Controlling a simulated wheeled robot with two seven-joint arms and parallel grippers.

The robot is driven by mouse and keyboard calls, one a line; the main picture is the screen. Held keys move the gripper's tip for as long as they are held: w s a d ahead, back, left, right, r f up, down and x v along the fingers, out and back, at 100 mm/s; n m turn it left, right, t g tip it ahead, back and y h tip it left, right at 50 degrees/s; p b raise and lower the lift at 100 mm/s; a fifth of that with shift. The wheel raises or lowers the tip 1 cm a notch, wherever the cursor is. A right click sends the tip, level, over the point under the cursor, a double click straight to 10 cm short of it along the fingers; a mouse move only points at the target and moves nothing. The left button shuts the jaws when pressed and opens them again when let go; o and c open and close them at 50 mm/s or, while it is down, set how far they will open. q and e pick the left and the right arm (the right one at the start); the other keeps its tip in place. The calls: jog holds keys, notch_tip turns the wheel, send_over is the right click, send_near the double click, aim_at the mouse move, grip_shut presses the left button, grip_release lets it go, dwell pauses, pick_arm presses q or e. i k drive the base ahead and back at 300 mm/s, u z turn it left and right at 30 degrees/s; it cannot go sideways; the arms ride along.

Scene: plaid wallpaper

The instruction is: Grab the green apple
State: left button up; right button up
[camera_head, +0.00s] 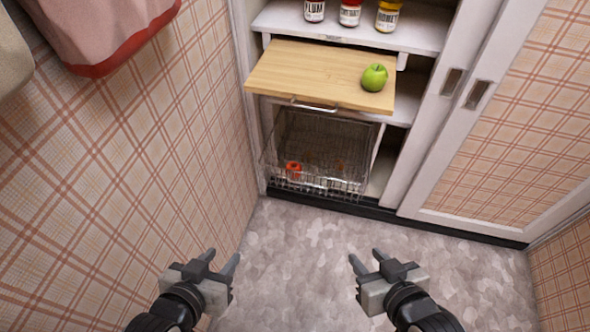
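A green apple (374,77) sits on the right part of a pulled-out wooden board (300,72) in the cabinet. My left gripper (221,262) is at the lower left, above the floor near the wall, with its fingers apart and nothing between them. My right gripper (367,261) is at the lower middle right, also with its fingers apart and empty. Both grippers are well apart from the apple, nearer the bottom of the view.
Several jars (350,12) stand on the shelf (420,30) above the board. A wire basket (320,150) below it holds a red-orange item (293,170). Sliding doors (500,130) are at the right. Cloths (110,35) hang on the left wall. The floor (310,235) is clear.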

aim_at(374, 77)
jog(key=u, duration=0.5)
jog(key=k, duration=1.25)
jog(key=z, duration=0.1)
jog(key=i, duration=0.6)
jog(key=z, duration=0.5)
jog(key=i, duration=0.95)
jog(key=u, duration=0.25)
